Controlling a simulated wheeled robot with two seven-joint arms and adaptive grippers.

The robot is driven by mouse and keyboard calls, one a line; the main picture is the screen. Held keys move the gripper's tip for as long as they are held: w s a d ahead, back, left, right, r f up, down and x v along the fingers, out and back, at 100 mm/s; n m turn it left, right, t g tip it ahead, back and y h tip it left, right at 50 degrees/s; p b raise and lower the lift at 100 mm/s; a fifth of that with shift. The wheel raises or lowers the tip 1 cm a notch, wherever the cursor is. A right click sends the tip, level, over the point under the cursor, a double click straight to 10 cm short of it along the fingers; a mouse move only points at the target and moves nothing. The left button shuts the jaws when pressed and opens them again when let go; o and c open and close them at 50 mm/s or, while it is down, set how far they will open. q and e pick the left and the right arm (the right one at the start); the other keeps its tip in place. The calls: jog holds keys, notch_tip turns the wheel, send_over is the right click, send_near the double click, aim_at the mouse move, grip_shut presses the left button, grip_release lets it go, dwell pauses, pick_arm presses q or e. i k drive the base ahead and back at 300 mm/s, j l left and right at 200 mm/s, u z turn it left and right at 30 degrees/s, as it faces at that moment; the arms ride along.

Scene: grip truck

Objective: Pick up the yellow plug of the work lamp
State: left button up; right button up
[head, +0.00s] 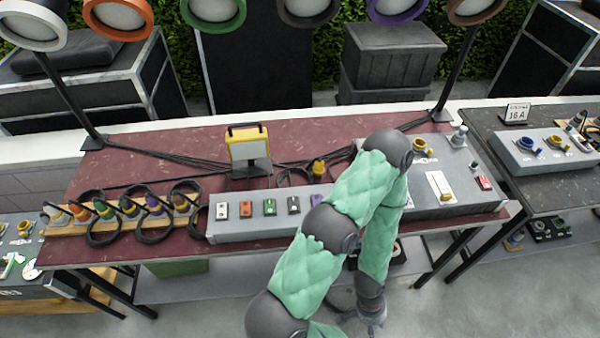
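The work lamp (247,146) has a yellow frame and stands upright on the dark red table, facing me. A yellow plug (319,167) with a dark lower part is to its right, just behind the grey switch box (262,228). A black cable loop lies between lamp and plug. One arm of mine enters at the bottom, left of the middle, which I take as my left. It bends over the switch box and folds back down. Its gripper (371,318) hangs low in front of the table, away from the plug; its fingers are unclear. My other gripper is not in view.
A wooden rack (72,230) at left holds several coloured plugs with looped black cables. A larger grey box (470,165) at right carries a yellow socket (419,144) and a grey connector (459,136). Lamp poles and cables cross the table's back. My arm hides part of the boxes.

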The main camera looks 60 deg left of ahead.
aim_at(318, 169)
jog(key=u, duration=0.45)
jog(key=l+u, duration=0.1)
jog(key=u, duration=0.8)
jog(key=l+u, duration=0.1)
jog(key=u, duration=0.3)
jog(key=k+l+u, duration=0.2)
jog(key=l+u, duration=0.25)
